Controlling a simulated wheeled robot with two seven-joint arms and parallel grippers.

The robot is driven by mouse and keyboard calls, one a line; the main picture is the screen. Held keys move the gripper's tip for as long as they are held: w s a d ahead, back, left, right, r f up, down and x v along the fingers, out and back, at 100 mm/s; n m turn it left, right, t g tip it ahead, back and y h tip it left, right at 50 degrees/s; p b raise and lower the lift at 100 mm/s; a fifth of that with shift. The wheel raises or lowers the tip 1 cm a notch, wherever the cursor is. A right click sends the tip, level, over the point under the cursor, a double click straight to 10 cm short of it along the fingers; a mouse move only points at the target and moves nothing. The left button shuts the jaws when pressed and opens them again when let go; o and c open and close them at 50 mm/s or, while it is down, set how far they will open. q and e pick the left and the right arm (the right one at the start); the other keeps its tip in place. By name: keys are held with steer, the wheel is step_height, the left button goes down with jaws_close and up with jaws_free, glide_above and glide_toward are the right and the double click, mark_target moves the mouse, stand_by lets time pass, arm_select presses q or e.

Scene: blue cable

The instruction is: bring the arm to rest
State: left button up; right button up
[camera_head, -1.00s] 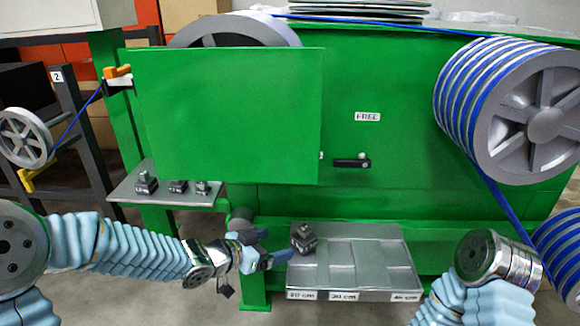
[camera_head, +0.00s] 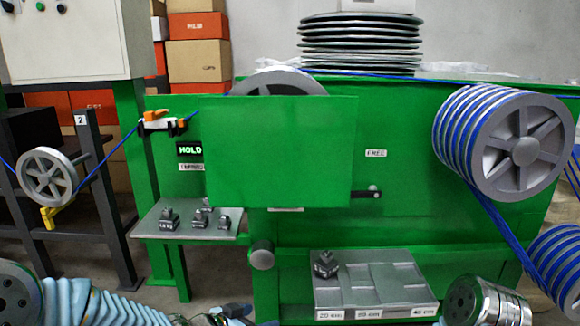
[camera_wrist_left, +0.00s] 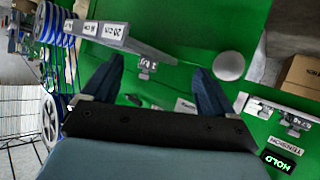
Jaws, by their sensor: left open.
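My left gripper (camera_wrist_left: 158,66) is open and empty in the left wrist view, its two dark blue fingers spread apart over green machine surface. In the head view my left arm lies low at the bottom left, and only the top of its wrist and gripper (camera_head: 232,312) shows at the bottom edge. My right arm shows only as a wrist part at the bottom right; its gripper is out of the picture.
A green machine has a front panel (camera_head: 280,150), a lit HOLD sign (camera_head: 190,149) and a FREE label (camera_head: 376,153). A shelf (camera_head: 150,228) holds small weights; a lower tray (camera_head: 325,294) holds one. Blue cable winds on a grey drum (camera_head: 525,150).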

arm_select(q)
steer(key=s+f+n+g+y, duration=0.25)
steer(key=s+f+n, duration=0.35)
steer(key=f, duration=0.9)
steer(key=s+a+f+n+g+y, duration=0.1)
steer(key=s+f+g, duration=0.2)
steer(key=s+f, duration=0.3)
steer(key=s+a+f+n+g+y, duration=0.1)
steer(key=s+f+g, duration=0.2)
steer(key=s+f, duration=0.3)
steer(key=s, duration=0.4)
steer(key=shift+s+a+n, duration=0.25)
steer(key=shift+a+n, duration=0.05)
